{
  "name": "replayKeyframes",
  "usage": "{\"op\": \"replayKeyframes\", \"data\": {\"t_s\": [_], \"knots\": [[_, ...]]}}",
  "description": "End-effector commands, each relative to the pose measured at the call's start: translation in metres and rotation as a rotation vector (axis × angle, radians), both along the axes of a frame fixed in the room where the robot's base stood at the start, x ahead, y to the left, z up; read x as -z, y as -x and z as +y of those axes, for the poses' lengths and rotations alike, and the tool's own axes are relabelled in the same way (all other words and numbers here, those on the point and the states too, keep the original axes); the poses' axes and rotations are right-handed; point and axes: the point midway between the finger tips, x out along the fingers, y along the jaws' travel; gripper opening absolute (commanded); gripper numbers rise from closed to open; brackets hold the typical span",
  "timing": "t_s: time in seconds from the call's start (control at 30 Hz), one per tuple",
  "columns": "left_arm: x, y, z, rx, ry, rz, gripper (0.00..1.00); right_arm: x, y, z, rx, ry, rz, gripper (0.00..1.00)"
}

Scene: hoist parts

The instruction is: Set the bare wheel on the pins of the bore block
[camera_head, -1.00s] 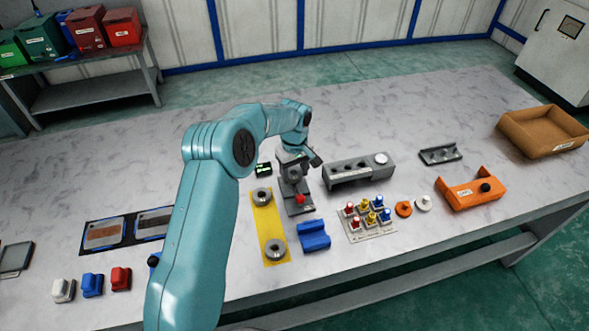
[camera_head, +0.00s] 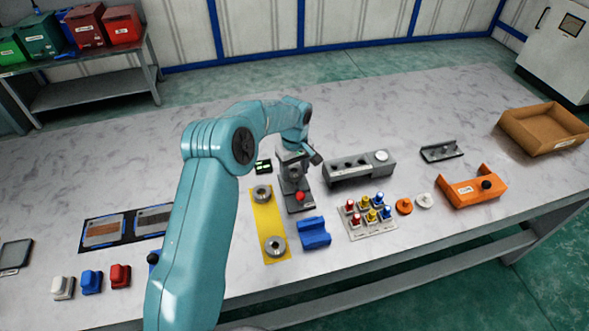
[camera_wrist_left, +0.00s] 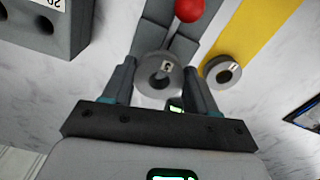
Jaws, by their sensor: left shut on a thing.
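My left gripper (camera_wrist_left: 160,85) is shut on a grey wheel (camera_wrist_left: 158,73) with a centre hole and a small white label. In the head view the left gripper (camera_head: 296,162) is over a grey stand (camera_head: 302,205) with a red knob; the held wheel cannot be made out there. The grey block with round bores (camera_head: 345,171), which I take as the bore block, lies just right of the gripper. It also shows at the upper left of the left wrist view (camera_wrist_left: 62,45), apart from the wheel. I cannot make out its pins. My right gripper is not in view.
Two grey rings (camera_head: 262,193) stand on a yellow strip (camera_head: 268,222) left of the stand. A blue block (camera_head: 313,233), a tray of coloured pegs (camera_head: 372,230) and an orange bracket (camera_head: 472,193) are in front. A brown bin (camera_head: 505,124) is far right. The table behind is clear.

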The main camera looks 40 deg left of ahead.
Motion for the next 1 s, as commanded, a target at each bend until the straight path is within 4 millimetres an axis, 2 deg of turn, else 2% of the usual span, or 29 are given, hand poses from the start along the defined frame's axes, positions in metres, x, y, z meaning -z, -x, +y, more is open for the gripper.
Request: {"op": "replayKeyframes", "data": {"t_s": [1.0], "knots": [[0.0020,-0.0009,0.0005,0.000,0.000,-0.002,0.13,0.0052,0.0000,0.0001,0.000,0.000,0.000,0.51]]}}
